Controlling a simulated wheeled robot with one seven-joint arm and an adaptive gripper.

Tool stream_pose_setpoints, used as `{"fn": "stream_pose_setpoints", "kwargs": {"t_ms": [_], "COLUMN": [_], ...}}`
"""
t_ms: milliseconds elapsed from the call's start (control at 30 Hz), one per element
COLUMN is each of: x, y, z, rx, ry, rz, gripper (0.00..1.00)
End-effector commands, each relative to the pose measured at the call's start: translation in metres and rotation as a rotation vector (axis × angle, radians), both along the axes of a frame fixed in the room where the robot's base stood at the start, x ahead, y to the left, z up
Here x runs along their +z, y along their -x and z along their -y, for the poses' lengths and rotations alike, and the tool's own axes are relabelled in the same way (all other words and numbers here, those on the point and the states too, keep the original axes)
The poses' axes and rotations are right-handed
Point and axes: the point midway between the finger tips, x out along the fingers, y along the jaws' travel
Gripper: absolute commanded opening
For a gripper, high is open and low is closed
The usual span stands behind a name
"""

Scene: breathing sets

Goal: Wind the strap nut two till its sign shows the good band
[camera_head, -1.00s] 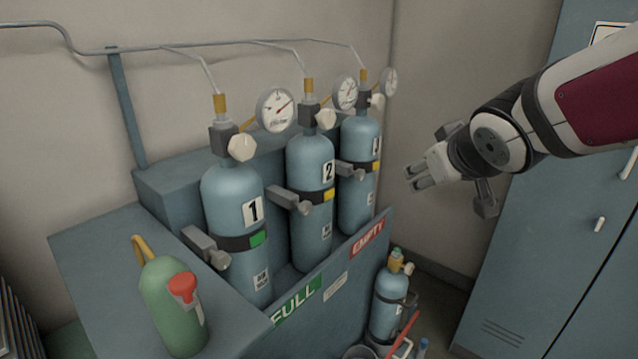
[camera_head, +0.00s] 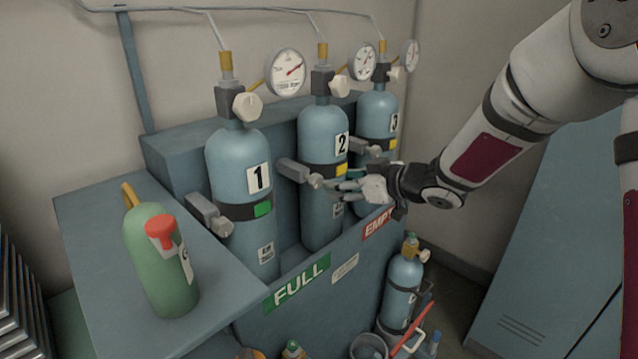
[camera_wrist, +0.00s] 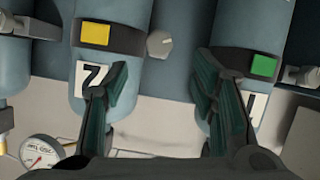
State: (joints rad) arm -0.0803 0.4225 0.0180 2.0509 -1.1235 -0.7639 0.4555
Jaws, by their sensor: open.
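Cylinder two (camera_head: 322,207) stands upright in the rack with a dark strap around it. The strap's sign (camera_head: 341,170) is yellow, also in the wrist view (camera_wrist: 95,34). Strap nut two (camera_head: 317,181) is a grey knob at the end of its bracket, left of the cylinder's front. In the wrist view the nut (camera_wrist: 160,44) lies between and just beyond my fingertips, with no contact visible. My gripper (camera_head: 337,191) is open and empty, in front of cylinder two and close to the nut. It partly hides the lower part of cylinder two and cylinder three.
Cylinder one (camera_head: 238,165) has a green sign (camera_head: 263,209); cylinder three (camera_head: 377,115) has a yellow one. The rack's front panel (camera_head: 335,310) rises below my gripper. A green cylinder (camera_head: 160,265) stands on the left shelf. A small blue cylinder (camera_head: 403,285) stands at the lower right.

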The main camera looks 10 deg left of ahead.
Motion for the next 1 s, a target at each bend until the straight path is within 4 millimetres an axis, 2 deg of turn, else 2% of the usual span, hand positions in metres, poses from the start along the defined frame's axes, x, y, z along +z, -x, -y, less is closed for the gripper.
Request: {"fn": "stream_pose_setpoints", "kwargs": {"t_ms": [200, 500, 967, 1000], "x": [-0.018, -0.034, -0.038, -0.038], "y": [-0.028, -0.057, -0.064, -0.064], "z": [-0.032, -0.062, -0.070, -0.070], "rx": [0.002, 0.000, -0.003, -0.003], "ry": [0.000, 0.001, 0.000, 0.000], "rz": [-0.001, 0.002, 0.001, 0.001], "gripper": [0.52, 0.52, 0.52, 0.45]}}
